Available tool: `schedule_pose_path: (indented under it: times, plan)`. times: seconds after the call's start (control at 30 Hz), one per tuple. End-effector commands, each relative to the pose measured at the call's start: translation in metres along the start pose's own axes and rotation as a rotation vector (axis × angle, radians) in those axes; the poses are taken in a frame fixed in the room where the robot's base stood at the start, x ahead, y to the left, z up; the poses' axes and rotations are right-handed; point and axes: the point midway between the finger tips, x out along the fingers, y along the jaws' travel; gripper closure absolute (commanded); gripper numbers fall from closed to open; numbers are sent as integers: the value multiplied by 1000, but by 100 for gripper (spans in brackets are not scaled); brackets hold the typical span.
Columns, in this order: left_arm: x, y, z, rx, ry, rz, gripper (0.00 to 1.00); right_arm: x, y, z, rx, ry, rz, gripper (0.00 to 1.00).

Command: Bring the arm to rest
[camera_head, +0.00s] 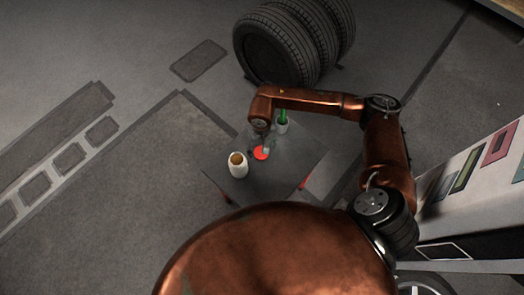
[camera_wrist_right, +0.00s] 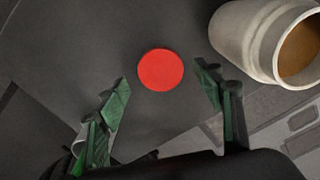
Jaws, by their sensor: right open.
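My right arm comes in from the right in the head view and reaches over a small dark table (camera_head: 275,184). My right gripper (camera_head: 264,141) points down above the table, beside a flat red disc (camera_head: 261,154). In the wrist view its green-padded fingers (camera_wrist_right: 161,74) are apart, with the red disc (camera_wrist_right: 160,70) showing between and beyond them. Nothing is held. A whitish jar with a brown top or contents (camera_head: 238,170) stands left of the gripper; it also shows at the upper right of the wrist view (camera_wrist_right: 246,40). My left gripper is out of view.
A light cup with a green item (camera_head: 283,124) stands at the table's far side, close to the gripper. Several tyres (camera_head: 275,45) stand on the floor behind. A white panel with coloured signs (camera_head: 485,165) is at the right. The floor at left is clear.

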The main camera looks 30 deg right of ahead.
Motion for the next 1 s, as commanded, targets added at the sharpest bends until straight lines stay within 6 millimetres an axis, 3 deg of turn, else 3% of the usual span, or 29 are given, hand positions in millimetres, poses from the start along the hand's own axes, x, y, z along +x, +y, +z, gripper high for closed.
schedule_pose_path:
  times: [0.03,0.2,0.4,0.83,0.93,1.0]
  plan:
    - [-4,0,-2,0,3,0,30,-16,0,-1,-1,5,0,39]
    - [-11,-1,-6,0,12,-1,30,-52,0,-1,0,5,0,39]
    - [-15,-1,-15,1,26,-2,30,-79,0,-1,-1,2,0,39]
    - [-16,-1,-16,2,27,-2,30,-88,-2,-1,3,0,-10,39]
    - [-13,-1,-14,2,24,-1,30,-89,-17,-10,25,5,-70,39]
    - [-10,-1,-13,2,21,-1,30,-93,-37,-23,58,9,-157,39]
